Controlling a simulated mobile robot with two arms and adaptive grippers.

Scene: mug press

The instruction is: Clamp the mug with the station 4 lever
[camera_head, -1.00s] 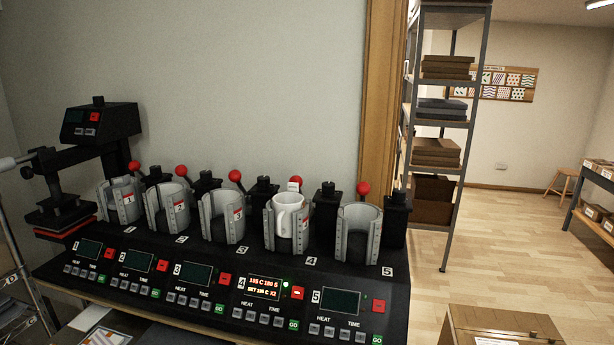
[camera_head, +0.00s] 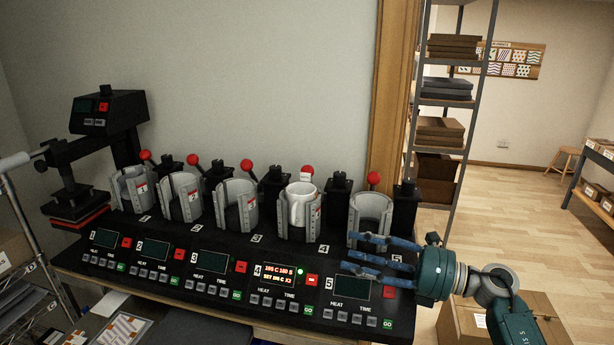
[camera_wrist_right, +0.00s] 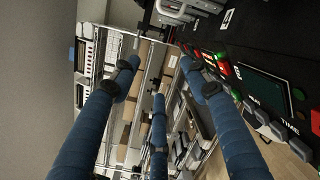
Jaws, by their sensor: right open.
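The white mug (camera_head: 301,206) stands upright in the station 4 clamp (camera_head: 287,222). My right gripper (camera_head: 362,254) has blue fingers and a teal body. Its fingers are spread open and empty, in front of the station 5 clamp (camera_head: 369,217) and above the station 5 panel. In the right wrist view the open fingers (camera_wrist_right: 155,85) point past the panel edge. My left gripper is not in view.
The station 4 display (camera_head: 279,274) is lit orange; the others are dark. Levers with red knobs stand behind the neighbouring clamps, such as station 5 (camera_head: 374,178). A flat press (camera_head: 90,150) stands at left. A cardboard box (camera_head: 535,315) is at lower right.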

